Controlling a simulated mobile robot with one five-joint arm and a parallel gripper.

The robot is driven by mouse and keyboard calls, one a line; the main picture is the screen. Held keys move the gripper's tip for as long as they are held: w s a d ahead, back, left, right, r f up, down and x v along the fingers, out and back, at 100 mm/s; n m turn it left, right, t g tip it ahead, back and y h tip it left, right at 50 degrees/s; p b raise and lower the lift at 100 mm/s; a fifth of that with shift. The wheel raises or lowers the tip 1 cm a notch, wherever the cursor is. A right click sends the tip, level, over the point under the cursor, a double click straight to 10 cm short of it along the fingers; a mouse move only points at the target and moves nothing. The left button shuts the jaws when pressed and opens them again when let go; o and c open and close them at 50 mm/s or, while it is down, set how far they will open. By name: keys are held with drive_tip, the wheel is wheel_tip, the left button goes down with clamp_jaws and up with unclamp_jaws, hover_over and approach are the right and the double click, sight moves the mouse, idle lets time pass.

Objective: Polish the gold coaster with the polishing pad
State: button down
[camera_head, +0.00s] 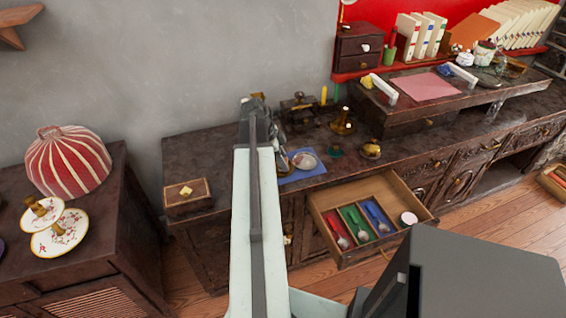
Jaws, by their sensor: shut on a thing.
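My arm reaches up the middle of the view to the dark sideboard. My gripper (276,136) is small and dark at its far end, over the sideboard, partly hidden by the arm. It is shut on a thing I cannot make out. A blue mat (301,176) lies just to the right of the arm, close to the gripper. A pale pinkish round piece (305,160) lies on it. A brownish-gold edge (284,163) shows beside the arm and may be the gold coaster. I cannot clearly tell the polishing pad.
An open drawer (395,187) with red, green and blue compartments juts out at the front. Brass pieces (343,121) stand behind the mat. A wooden box (187,196) sits at the left end. A striped dome (68,162) and plates (61,240) are on the left cabinet.

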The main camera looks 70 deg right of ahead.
drive_tip(key=shift+w, duration=0.8)
drive_tip(key=shift+a, duration=0.85)
drive_tip(key=shift+s+r, duration=0.1)
drive_tip(key=shift+s, duration=0.75)
drive_tip(key=shift+d, duration=0.85)
drive_tip(key=shift+w+d, duration=0.1)
drive_tip(key=shift+w, duration=0.75)
drive_tip(key=shift+a, duration=0.95)
drive_tip(key=shift+s, duration=0.85)
drive_tip(key=shift+d, duration=0.85)
drive_tip(key=shift+w, duration=0.85)
drive_tip(key=shift+a, duration=0.9)
drive_tip(key=shift+s, duration=0.85)
